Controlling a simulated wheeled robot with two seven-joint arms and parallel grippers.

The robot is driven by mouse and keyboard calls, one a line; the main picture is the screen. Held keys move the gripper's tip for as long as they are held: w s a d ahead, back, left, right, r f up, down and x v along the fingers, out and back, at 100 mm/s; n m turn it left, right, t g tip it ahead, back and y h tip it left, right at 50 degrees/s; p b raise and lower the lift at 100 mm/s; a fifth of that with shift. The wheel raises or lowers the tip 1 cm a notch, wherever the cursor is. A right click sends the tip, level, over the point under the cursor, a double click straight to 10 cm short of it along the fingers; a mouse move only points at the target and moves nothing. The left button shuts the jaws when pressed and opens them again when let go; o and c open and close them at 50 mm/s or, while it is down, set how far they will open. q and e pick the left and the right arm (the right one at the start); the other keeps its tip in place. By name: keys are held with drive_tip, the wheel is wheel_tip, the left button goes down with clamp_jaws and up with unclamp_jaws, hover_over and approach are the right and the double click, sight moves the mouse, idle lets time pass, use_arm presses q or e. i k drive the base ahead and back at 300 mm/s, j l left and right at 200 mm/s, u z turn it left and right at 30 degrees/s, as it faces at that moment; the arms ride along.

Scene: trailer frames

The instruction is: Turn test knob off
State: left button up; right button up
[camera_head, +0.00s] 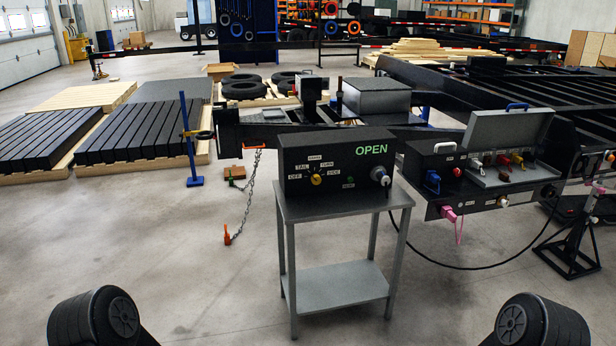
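The yellow test knob (316,179) is on the front of a black test box (335,150), with white labels around it, OFF at its left. I cannot tell which label it points to. Green letters on the box read OPEN. A silvery round connector or knob (380,175) is at the right of the same face. The box stands on a grey metal table (345,203). Parts of my two arms show at the bottom left and bottom right corners, well apart from the box. Neither gripper can be made out.
A black trailer frame (440,75) stands behind and right of the table. An open grey case (505,130) with coloured plugs is at the right. A blue stand (190,140) and hanging chain (247,195) are at the left. The floor before the table is clear.

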sight(316, 179)
drive_tip(key=i+l, duration=0.4)
drive_tip(key=l, duration=0.2)
drive_tip(key=i+l, duration=0.4)
drive_tip(key=l, duration=0.2)
drive_tip(key=i+l+z, duration=0.1)
drive_tip(key=i+l, duration=0.3)
drive_tip(key=l, duration=0.2)
drive_tip(key=i+l, duration=0.45)
drive_tip(key=l+z, duration=0.05)
drive_tip(key=l, duration=0.05)
